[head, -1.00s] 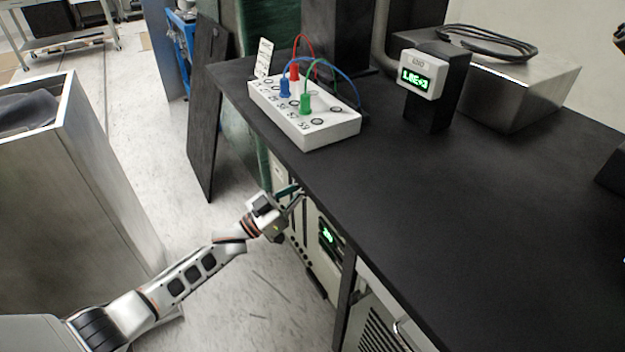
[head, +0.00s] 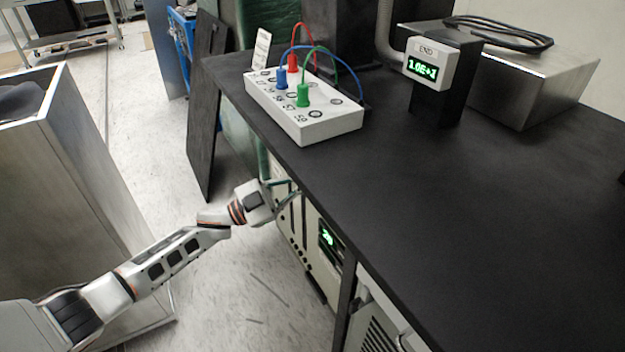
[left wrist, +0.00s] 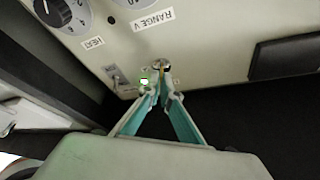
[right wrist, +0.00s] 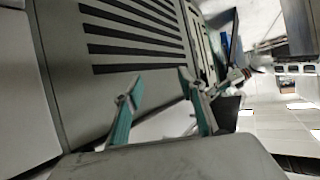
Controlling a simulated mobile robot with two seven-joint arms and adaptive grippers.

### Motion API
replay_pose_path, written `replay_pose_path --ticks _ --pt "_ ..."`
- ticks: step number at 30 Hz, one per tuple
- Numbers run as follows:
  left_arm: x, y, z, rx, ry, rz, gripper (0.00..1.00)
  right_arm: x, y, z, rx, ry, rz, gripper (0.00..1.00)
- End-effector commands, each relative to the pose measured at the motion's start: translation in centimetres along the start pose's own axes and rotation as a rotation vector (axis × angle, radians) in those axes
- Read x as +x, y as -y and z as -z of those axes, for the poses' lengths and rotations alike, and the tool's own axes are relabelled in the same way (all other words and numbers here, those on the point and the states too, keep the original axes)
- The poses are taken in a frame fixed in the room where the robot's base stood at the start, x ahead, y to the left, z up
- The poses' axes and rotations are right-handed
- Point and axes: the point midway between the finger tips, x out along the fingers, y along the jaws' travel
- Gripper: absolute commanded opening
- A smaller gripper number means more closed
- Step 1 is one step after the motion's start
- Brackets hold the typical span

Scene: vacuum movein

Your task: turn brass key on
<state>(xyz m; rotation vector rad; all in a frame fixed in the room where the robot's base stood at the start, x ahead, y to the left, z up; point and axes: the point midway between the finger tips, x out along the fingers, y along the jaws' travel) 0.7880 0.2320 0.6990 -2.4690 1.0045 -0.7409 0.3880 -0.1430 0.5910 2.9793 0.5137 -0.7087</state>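The brass key (left wrist: 164,70) is a small yellowish piece in a round lock on the pale front panel (left wrist: 210,50), in the left wrist view. My left gripper (left wrist: 161,86) has its teal fingers drawn close together at the key and appears shut on it; the fingertips hide most of it. A small green light glows just left of the tips. In the head view my left gripper (head: 293,193) reaches the unit's front under the bench edge; the key cannot be made out there. My right gripper (right wrist: 158,78) is open and empty before a slotted grey panel.
The black benchtop (head: 450,220) overhangs the panel. On it stand a white socket box (head: 330,128) with coloured leads, a green-lit gauge display (head: 423,68) and a metal box (head: 540,85). A grey cabinet (head: 70,150) stands at left; floor lies between.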

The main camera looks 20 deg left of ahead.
Motion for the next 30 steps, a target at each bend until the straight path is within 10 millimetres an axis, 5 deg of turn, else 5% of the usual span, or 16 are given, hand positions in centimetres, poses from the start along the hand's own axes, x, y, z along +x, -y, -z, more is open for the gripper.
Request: replay_pose_path --ticks 30 --pt "0.2 0.7 0.4 0.833 0.000 -0.344 0.00 0.1 0.3 1.2 0.021 -0.030 0.007 0.40"
